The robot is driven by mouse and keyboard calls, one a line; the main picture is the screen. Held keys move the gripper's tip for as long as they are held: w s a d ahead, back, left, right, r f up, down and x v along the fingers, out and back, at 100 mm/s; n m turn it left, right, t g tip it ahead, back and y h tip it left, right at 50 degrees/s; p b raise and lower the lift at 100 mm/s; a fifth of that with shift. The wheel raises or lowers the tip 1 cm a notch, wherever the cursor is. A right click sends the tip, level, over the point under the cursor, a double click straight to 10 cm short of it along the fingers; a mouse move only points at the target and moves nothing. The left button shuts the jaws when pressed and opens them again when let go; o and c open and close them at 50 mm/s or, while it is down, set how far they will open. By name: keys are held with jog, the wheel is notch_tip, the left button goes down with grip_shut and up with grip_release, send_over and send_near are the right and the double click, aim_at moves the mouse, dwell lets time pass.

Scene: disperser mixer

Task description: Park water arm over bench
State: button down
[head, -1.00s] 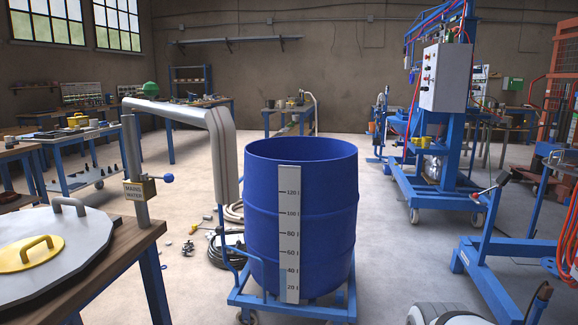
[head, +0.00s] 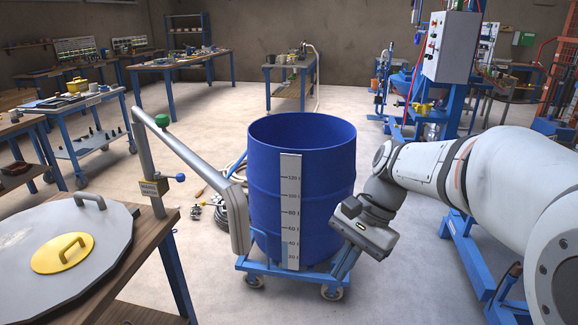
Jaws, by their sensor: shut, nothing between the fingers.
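The grey water arm (head: 196,160) runs from its upright post (head: 148,155) at the right edge of the wooden bench (head: 150,240) toward the blue drum. Its downpipe (head: 238,218) hangs beyond the bench edge, overlapping the drum's left side in this view; I cannot tell whether they touch. A green knob (head: 162,120) sits near the post end, and a blue-knobbed lever (head: 180,177) stands on the post by the mains water sign (head: 150,188). My gripper (head: 345,228) is shut and empty, in front of the drum's right side and apart from the water arm. Its fingertips are hard to make out.
The blue drum (head: 320,205) with a litre scale stands on a blue wheeled cart (head: 262,268). A grey lid (head: 105,240) with a yellow hatch covers much of the bench top. Hoses (head: 238,170) lie behind the downpipe. Blue mixer machinery (head: 425,110) stands at right.

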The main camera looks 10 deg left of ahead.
jog(key=w+a+r+m+g+y+p, duration=0.1)
jog(key=w+a+r+p, duration=0.15)
jog(key=r, duration=0.35)
jog(key=w+a+r+m+g+y+p, duration=0.1)
jog(key=r+p, duration=0.3)
jog(key=r, duration=0.1)
jog(key=w+a+r+m+y+p, duration=0.1)
jog(key=w+r+p, duration=0.15)
jog(key=r, duration=0.35)
jog(key=s+a+f+p, duration=0.1)
jog(key=s+a+f, duration=0.6)
jog(key=a, duration=0.2)
jog(key=shift+s, duration=0.35)
